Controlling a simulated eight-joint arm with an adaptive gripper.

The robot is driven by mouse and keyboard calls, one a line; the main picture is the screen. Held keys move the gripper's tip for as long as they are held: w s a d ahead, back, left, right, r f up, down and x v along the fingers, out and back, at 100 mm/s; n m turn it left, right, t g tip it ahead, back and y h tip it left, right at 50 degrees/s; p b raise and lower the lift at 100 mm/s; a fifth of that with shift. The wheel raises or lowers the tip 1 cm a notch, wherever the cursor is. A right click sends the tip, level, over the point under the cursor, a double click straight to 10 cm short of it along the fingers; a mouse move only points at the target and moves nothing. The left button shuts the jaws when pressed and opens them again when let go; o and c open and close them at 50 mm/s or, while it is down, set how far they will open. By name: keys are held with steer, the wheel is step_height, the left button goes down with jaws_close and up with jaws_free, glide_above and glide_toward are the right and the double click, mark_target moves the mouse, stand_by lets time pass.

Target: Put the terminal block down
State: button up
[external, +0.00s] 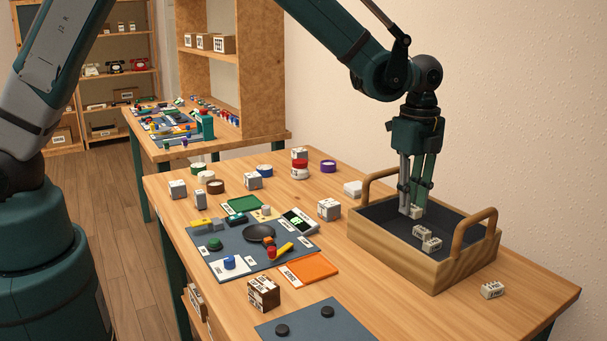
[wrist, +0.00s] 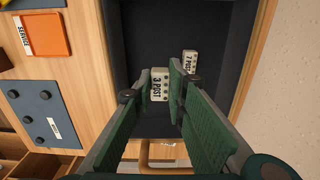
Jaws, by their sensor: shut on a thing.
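My gripper (external: 411,213) points down inside the wooden tray (external: 398,262) and is shut on a small white terminal block (external: 416,210). In the wrist view this block (wrist: 159,86) reads "3 POST" and sits between the fingertips of my gripper (wrist: 160,74). I cannot tell whether it touches the tray's dark floor. Two more white terminal blocks, one farther back (external: 421,232) and one nearer (external: 432,245), lie close together on the tray floor. The wrist view shows another labelled block (wrist: 190,62) just right of the right finger. Fingers partly hide this area.
The tray has two raised handles, one at right (external: 473,228). Another terminal block (external: 492,290) lies on the table outside it. A white box (external: 329,209), a phone-parts mat (external: 219,262) and an orange tray (external: 309,270) are to the left. The wall is close behind.

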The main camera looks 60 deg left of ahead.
steer(key=shift+f, duration=2.25)
steer(key=shift+f+b, duration=0.4)
steer(key=shift+f, duration=1.45)
steer(key=shift+f, duration=0.15)
steer(key=o, duration=0.8)
steer(key=shift+c, duration=0.2)
step_height(320, 180, up, 12)
steer(key=shift+r+p, duration=0.15)
steer(key=shift+p, duration=0.5)
